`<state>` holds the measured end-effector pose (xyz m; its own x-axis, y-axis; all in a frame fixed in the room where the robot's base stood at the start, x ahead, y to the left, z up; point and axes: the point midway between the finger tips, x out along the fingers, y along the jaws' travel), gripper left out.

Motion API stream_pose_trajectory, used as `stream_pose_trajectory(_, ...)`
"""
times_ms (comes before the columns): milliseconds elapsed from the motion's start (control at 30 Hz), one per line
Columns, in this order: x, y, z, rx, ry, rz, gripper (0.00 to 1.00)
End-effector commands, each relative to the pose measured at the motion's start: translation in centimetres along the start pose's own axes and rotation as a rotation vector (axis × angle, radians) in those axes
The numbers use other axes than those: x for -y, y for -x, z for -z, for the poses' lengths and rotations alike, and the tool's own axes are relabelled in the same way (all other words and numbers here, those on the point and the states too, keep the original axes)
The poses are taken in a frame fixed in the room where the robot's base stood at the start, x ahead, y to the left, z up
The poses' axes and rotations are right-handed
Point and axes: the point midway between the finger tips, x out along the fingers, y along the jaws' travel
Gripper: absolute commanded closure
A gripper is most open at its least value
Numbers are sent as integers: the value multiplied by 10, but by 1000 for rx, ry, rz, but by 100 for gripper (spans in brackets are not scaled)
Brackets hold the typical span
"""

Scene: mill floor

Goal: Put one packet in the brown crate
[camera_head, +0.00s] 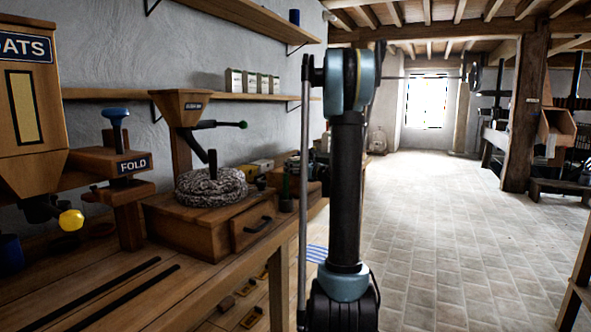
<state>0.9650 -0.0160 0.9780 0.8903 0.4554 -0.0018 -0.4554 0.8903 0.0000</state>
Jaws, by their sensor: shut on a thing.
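My arm rises through the middle of the view, but I cannot make out my gripper or anything in it. I cannot make out a brown crate for certain.
A wooden bench (232,277) runs along the left wall, carrying a hand mill (210,187) with a drawer and a stand marked FOLD (134,165). An oats hopper (25,100) hangs at far left. Open tiled floor (440,230) lies right, with a wooden post (524,120) beyond.

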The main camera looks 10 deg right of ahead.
Motion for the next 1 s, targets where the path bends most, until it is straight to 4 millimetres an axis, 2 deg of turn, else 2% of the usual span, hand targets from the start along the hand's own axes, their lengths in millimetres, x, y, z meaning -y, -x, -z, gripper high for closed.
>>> stream_pose_trajectory(600, 2, 1, 15, -4, 2, 2, 71)
stream_pose_trajectory(633, 2, 1, 16, -5, 2, 1, 31)
stream_pose_trajectory(700, 2, 0, 17, -6, 2, 0, 16)
stream_pose_trajectory(867, 2, -3, 19, -9, 1, -2, 14)
stream_pose_trajectory(1000, 2, -5, 13, -11, 1, -3, 14)
